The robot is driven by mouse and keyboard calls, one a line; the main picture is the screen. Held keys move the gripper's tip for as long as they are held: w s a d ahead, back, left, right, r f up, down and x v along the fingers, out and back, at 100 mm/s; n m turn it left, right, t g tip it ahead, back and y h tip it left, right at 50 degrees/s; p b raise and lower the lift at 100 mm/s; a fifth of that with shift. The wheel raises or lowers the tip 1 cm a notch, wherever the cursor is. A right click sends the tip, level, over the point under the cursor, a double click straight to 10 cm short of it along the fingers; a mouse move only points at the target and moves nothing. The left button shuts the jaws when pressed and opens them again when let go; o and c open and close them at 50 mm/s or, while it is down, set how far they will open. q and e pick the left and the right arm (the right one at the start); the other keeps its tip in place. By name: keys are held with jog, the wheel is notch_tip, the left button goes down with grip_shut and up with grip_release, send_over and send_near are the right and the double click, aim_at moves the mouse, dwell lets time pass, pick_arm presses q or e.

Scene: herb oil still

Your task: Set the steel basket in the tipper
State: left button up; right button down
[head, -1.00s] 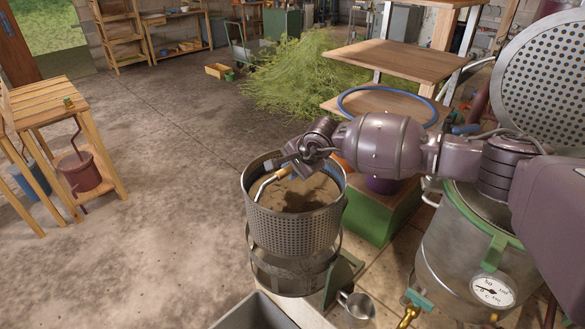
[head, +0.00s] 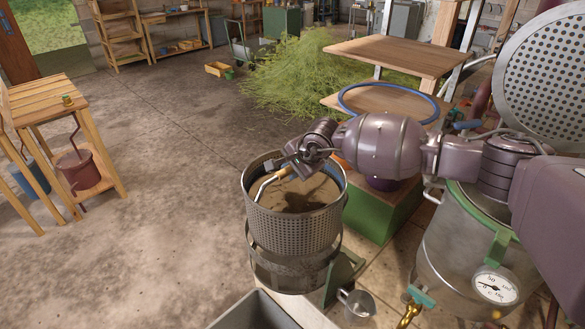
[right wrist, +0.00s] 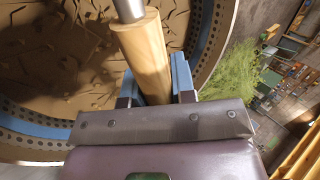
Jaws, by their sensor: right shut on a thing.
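The steel basket (head: 296,229) is a perforated round drum with brown matter inside. It is upright, directly over the tipper (head: 290,278), a round metal cradle with a green bracket. The basket's lower part overlaps the cradle's top in the head view; I cannot tell whether it rests there or hangs just above. My right gripper (head: 287,168) is over the basket's mouth, shut on the wooden grip of its handle. The grip (right wrist: 145,55) sits between the fingers (right wrist: 157,88) in the right wrist view, with the basket's inside (right wrist: 70,60) behind. My left gripper is out of view.
A grey bin (head: 255,312) stands in front of the tipper, and a metal jug (head: 356,304) to its right. The still's pot (head: 455,250) with a gauge stands at right. A green stand (head: 380,212) is behind.

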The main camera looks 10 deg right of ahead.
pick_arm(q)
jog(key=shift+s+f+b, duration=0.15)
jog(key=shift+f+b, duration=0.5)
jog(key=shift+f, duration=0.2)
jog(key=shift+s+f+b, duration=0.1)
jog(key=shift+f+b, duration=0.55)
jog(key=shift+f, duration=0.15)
pick_arm(e)
jog(key=shift+w+a+f, duration=0.1)
jog(key=shift+f, duration=1.6)
